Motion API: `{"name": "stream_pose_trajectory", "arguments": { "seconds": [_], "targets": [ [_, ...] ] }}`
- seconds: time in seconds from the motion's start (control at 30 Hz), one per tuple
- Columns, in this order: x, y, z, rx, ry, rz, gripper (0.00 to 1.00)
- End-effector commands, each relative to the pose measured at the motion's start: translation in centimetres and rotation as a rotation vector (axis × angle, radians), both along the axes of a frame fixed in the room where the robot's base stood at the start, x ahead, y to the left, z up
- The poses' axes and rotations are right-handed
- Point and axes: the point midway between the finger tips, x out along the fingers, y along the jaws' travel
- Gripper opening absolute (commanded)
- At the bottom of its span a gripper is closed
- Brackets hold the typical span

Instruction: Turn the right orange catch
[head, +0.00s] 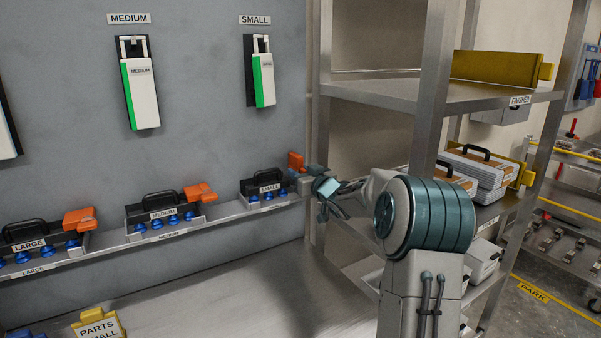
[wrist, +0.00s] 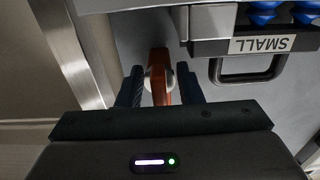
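An orange catch (head: 296,161) stands at the right end of the black case labelled SMALL (head: 262,181) on the wall ledge. In the wrist view an orange catch (wrist: 160,78) points down between the two dark fingers of my gripper (wrist: 160,88). Narrow gaps seem to show on both sides of it, so the fingers look open around it and not closed on it. In the head view my gripper (head: 322,187) is at the right end of the SMALL case, and its fingertips are hard to make out. Two more orange pieces sit at the right of the MEDIUM (head: 200,192) and LARGE (head: 79,219) cases.
Blue knobs line the front of each case. The metal ledge (head: 110,246) carries the cases. A steel shelf post (head: 322,100) stands close to the right of my gripper. Shelves with grey cases (head: 480,170) are further right. The lower bench (head: 230,300) is mostly clear.

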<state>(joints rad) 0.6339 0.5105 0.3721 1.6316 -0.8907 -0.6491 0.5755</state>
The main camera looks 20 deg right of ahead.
Motion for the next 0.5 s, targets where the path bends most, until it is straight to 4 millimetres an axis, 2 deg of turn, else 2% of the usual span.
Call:
{"name": "stream_pose_trajectory", "arguments": {
  "seconds": [0.27, 0.37, 0.4, 0.5],
  "targets": [
    [0.11, 0.05, -0.01, 0.0, 0.0, 0.0, 0.33],
    [0.1, 0.05, -0.01, 0.0, 0.0, 0.0, 0.05],
    [0.1, 0.05, -0.01, 0.0, 0.0, 0.0, 0.0],
    [0.1, 0.05, -0.01, -0.001, 0.0, 0.0, 0.0]
  ]
}}
